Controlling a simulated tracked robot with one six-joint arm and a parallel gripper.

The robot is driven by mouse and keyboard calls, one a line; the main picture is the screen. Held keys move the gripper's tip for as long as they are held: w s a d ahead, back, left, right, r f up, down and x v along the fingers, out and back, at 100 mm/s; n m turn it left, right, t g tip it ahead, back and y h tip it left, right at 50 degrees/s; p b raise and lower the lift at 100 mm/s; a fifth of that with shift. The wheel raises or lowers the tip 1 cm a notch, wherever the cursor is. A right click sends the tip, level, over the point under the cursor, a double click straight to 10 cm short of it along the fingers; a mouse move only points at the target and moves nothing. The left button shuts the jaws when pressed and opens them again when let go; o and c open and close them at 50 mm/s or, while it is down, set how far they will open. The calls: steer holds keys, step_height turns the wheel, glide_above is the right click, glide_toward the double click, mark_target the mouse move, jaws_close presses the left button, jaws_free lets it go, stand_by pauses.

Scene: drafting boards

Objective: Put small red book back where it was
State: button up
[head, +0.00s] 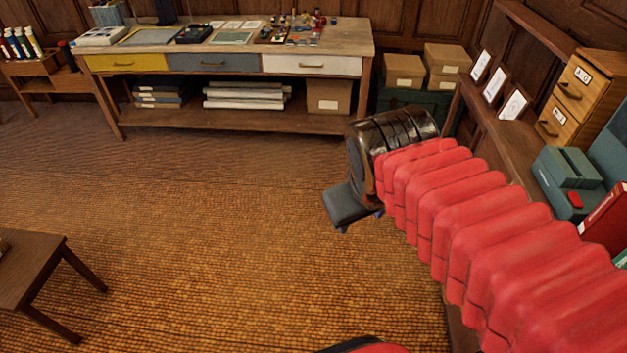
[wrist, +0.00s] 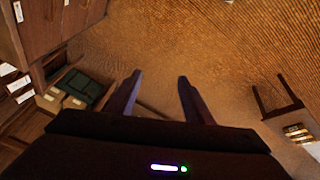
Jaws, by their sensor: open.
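My gripper (head: 361,222) is held out over the brown carpet in the head view, at the end of my red-sleeved arm. In the wrist view its two dark fingers (wrist: 159,85) are apart with only floor between them. A red book or binder (head: 606,220) with a pale label stands at the right edge of the head view, partly cut off; I cannot tell whether it is the small red book. It is far to the right of my gripper. No red book shows clearly in the wrist view.
A long drafting table (head: 240,45) with drawers stands at the back. A shelf unit at right holds a wooden drawer box (head: 578,92), white cards and a teal device (head: 566,168). A small brown table (head: 30,262) is at lower left. The carpet between is clear.

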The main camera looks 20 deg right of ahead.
steer(key=shift+m+t+y, duration=0.5)
steer(key=shift+t+y, duration=0.2)
steer(key=shift+y, duration=0.1)
steer(key=a, duration=0.2)
steer(key=s+a, duration=0.1)
steer(key=a, duration=0.2)
steer(key=shift+s, duration=0.1)
stand_by(0.3)
